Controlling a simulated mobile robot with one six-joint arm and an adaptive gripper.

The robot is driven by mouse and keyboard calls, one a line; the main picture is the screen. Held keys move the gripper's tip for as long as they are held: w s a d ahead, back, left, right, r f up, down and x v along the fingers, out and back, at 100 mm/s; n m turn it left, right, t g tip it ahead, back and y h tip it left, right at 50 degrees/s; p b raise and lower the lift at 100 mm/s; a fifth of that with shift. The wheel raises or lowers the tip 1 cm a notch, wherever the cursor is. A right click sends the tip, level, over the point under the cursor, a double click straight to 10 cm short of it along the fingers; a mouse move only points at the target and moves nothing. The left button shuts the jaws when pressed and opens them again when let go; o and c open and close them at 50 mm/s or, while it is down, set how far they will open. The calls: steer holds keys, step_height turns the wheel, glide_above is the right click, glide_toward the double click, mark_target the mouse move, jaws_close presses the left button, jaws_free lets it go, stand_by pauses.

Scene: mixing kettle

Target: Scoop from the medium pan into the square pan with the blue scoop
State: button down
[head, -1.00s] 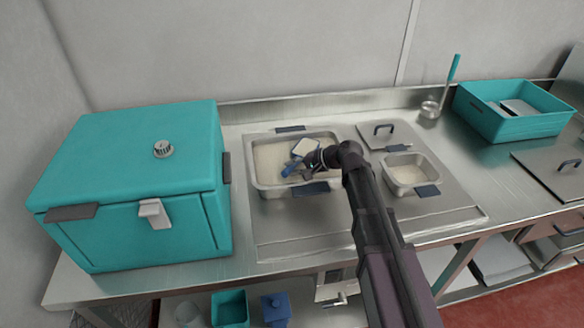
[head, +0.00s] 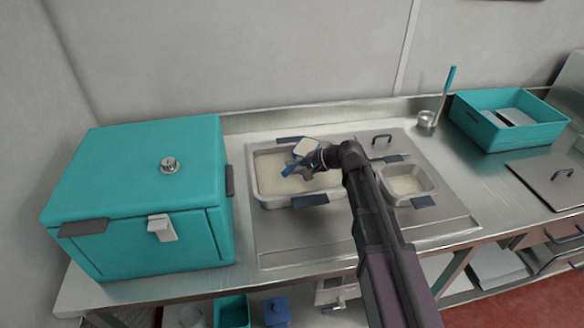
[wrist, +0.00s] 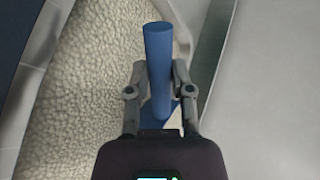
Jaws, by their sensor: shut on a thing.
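The blue scoop (head: 290,167) is in my gripper (head: 314,163), which is shut on its handle. Its bowl holds pale granular food and shows over the back right part of the medium pan (head: 262,197). The pan is a wide steel one with pale grains. In the wrist view my gripper (wrist: 160,90) has its fingers on both sides of the blue handle (wrist: 158,60), with grains below left; the scoop's bowl is mostly hidden there. The square pan (head: 428,182), smaller and steel, sits to the right with a pale layer inside. My arm passes between the pans.
A large teal box (head: 140,190) stands left of the medium pan. A lid with a dark handle (head: 382,139) lies behind the square pan. A ladle in a steel cup (head: 427,119) and a teal bin (head: 508,135) stand further right. Bare counter lies in front of the pans.

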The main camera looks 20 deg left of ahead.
steer(key=shift+r+p, duration=1.75)
steer(key=shift+r, duration=0.4)
steer(key=shift+f, duration=0.1)
